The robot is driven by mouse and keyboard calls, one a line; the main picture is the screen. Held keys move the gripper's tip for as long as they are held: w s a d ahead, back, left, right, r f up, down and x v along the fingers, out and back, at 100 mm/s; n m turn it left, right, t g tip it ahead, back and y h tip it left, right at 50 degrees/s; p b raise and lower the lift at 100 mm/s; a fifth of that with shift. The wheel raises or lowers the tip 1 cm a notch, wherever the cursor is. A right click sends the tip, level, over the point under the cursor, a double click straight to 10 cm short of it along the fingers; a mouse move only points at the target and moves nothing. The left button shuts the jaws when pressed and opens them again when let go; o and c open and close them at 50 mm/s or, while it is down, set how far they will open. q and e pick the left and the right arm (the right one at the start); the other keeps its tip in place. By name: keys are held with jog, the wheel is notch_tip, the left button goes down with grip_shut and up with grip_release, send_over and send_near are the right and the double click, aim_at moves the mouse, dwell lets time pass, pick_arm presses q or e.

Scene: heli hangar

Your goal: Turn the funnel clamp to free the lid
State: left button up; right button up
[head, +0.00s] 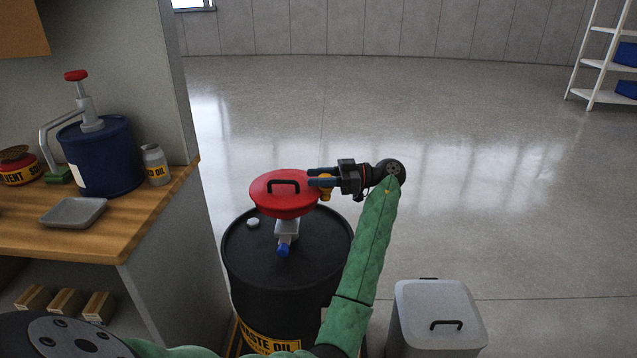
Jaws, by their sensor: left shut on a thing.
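A red funnel lid (284,205) with a black handle sits on top of a black waste oil drum (285,290). The lid looks closed. A yellow clamp (326,190) is at the lid's right edge. My left gripper (318,177) reaches in from the right of the lid, its fingers pointing left, and is shut on the clamp. The fingers partly cover the clamp. Below the lid, a pale valve neck with a blue knob (283,250) stands on the drum top. My right gripper is not in view.
A wooden workbench (150,215) on the left bears a blue pump drum (98,160), a grey tray (74,212) and a small can (156,165). A grey lidded bin (436,315) stands right of my forearm. The floor behind is clear up to white shelving (595,65).

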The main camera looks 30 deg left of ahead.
pick_arm(q)
jog(key=shift+n+g+h+b, duration=0.3)
jog(key=shift+g, duration=0.1)
jog(key=shift+r, duration=0.1)
jog(key=o, duration=1)
jog(key=b+v, duration=0.1)
jog(key=v, duration=0.7)
